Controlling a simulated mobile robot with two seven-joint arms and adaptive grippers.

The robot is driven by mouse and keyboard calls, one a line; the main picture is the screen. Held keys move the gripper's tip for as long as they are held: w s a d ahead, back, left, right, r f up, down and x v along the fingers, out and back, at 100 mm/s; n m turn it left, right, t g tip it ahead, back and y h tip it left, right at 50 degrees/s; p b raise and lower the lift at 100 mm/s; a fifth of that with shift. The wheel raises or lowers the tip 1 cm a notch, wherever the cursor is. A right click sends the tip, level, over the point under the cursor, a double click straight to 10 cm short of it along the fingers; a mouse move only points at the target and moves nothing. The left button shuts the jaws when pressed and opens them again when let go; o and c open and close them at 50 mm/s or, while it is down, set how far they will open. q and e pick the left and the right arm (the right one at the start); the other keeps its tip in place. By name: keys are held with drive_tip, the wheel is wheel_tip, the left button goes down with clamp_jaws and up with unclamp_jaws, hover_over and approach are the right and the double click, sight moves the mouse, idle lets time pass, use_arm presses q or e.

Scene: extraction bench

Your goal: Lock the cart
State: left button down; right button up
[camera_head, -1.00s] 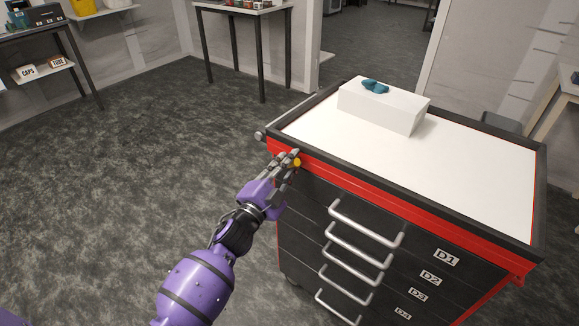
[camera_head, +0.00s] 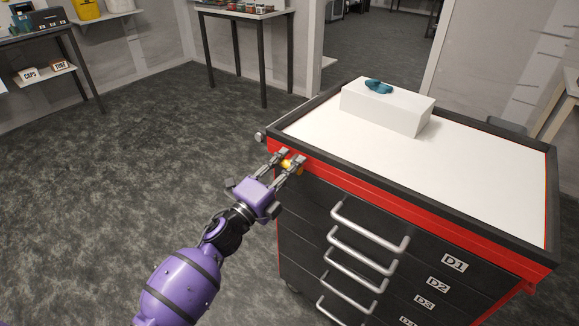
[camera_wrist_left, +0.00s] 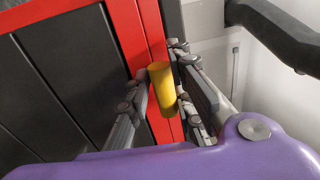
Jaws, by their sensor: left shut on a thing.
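The cart (camera_head: 462,192) is red and black with a white top and drawers labelled D1, D2, D3 and D4. A small yellow lock knob (camera_head: 287,165) sticks out from the red band at its upper left corner. My left gripper (camera_head: 291,160) is at that corner, with its fingers on both sides of the knob. In the left wrist view the yellow knob (camera_wrist_left: 161,88) shows as a short cylinder between the fingers, in front of the red frame. My left gripper is shut on it. My right gripper is not in view.
A white box (camera_head: 388,108) with teal gloves (camera_head: 378,87) on it stands on the cart top. Silver drawer handles (camera_head: 368,224) stick out from the front. A push handle end (camera_head: 260,137) juts out at the left corner. The floor (camera_head: 130,180) to the left is clear.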

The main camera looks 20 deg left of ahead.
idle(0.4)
use_arm(q)
drive_tip(key=c, duration=1.5)
unclamp_jaws()
drive_tip(key=v, duration=1.2)
